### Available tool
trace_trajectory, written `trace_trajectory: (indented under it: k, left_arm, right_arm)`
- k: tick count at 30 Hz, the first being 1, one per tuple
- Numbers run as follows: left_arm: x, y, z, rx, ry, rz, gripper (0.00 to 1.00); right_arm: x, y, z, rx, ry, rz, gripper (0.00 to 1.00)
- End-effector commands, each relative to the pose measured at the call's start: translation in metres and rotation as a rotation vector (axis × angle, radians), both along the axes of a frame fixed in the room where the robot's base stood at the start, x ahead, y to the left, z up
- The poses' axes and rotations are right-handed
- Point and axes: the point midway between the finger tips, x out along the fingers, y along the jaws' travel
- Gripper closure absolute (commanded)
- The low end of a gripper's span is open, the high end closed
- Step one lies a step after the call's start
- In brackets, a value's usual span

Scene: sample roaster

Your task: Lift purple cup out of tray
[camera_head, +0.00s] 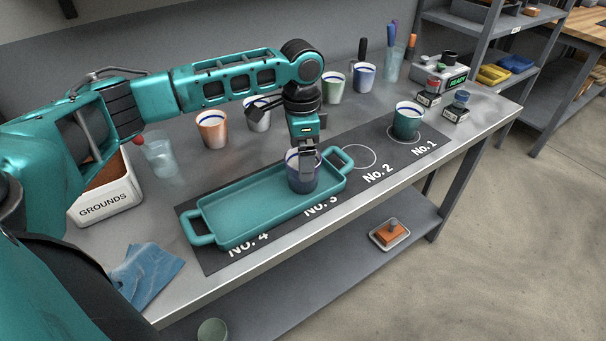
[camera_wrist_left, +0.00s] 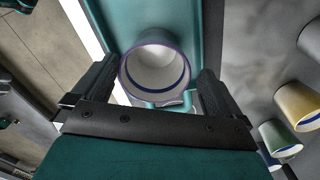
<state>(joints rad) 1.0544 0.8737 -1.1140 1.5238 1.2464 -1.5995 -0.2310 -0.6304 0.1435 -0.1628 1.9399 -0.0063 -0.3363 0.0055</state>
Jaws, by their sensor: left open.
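The purple cup (camera_head: 304,178) stands at the right end of the teal tray (camera_head: 238,197). It is dark with a blue band inside, and its purple rim shows in the left wrist view (camera_wrist_left: 155,70). The tray lies on the dark numbered mat, its handles at left and right. My left gripper (camera_head: 305,160) points down at the cup from above. In the left wrist view its two fingers (camera_wrist_left: 155,88) are open, one on each side of the cup, with no clear grip on it. My right gripper is not in view.
A teal cup (camera_head: 407,120) stands at No. 1, and the No. 2 circle (camera_head: 357,157) is empty. Several cups, including an orange one (camera_head: 212,129), stand behind the tray. A grounds box (camera_head: 107,192) and a blue cloth (camera_head: 147,273) are at the left.

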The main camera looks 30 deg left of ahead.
Motion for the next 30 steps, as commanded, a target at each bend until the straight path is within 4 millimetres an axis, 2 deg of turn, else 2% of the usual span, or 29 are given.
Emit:
trace_trajectory:
  k: [9, 18, 30]
  left_arm:
    - [-0.004, -0.005, -0.045, 0.001, 0.001, 0.000, 0.00]
    - [-0.004, -0.005, -0.049, 0.001, 0.000, -0.001, 0.00]
    - [-0.003, -0.005, -0.049, 0.000, 0.000, -0.001, 0.37]
  right_arm:
    - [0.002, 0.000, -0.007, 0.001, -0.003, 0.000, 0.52]
    - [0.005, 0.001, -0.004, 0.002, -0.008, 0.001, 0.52]
    - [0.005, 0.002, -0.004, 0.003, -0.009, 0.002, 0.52]
